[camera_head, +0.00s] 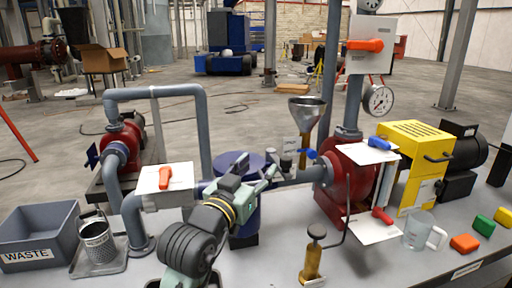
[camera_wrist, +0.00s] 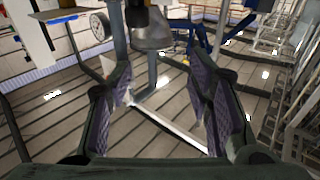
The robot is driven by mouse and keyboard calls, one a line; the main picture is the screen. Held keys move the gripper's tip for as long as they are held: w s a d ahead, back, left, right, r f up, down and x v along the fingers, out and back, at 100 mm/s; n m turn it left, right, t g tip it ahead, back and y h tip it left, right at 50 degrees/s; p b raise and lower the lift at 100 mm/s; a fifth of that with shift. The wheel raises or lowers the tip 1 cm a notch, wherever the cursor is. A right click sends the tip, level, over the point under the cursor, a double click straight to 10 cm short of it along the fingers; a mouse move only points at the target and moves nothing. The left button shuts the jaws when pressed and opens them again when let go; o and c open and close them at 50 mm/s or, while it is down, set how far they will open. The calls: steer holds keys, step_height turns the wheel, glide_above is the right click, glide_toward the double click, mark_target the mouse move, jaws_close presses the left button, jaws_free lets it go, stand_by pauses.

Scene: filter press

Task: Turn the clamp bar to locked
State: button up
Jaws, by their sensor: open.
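I cannot tell for certain which part is the clamp bar. The red filter housing (camera_head: 338,186) stands right of centre in the head view. A blue handle (camera_head: 379,143) lies at its upper plate and a red handle (camera_head: 382,216) at its lower plate. A thin grey bent bar (camera_head: 346,212) runs down its front. My gripper (camera_head: 268,178) is left of the housing, in front of the dark blue vessel (camera_head: 244,222). In the wrist view my gripper (camera_wrist: 163,98) has its fingers wide apart, with nothing held between them.
A metal funnel (camera_head: 307,114) stands close beyond my gripper. A brass valve (camera_head: 312,262), a clear jug (camera_head: 418,232) and a yellow guard (camera_head: 414,150) are to the right. A waste bin (camera_head: 38,232) and a mesh basket (camera_head: 98,244) are left. Pipes stand around the arm.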

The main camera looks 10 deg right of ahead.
mark_target(284, 161)
steer(key=shift+m+g+h, duration=0.3)
steer(key=shift+m+g, duration=0.1)
steer(key=shift+g, duration=0.4)
steer(key=p+x, duration=0.1)
steer(key=x, duration=0.3)
steer(key=s+d+f+p+x, duration=0.1)
steer(key=x, duration=0.3)
steer(key=f+x, duration=0.1)
steer(key=x, duration=0.3)
steer(key=shift+s+d+p, duration=0.25)
steer(key=shift+d+p, duration=0.05)
steer(key=shift+p, duration=0.1)
jaws_close()
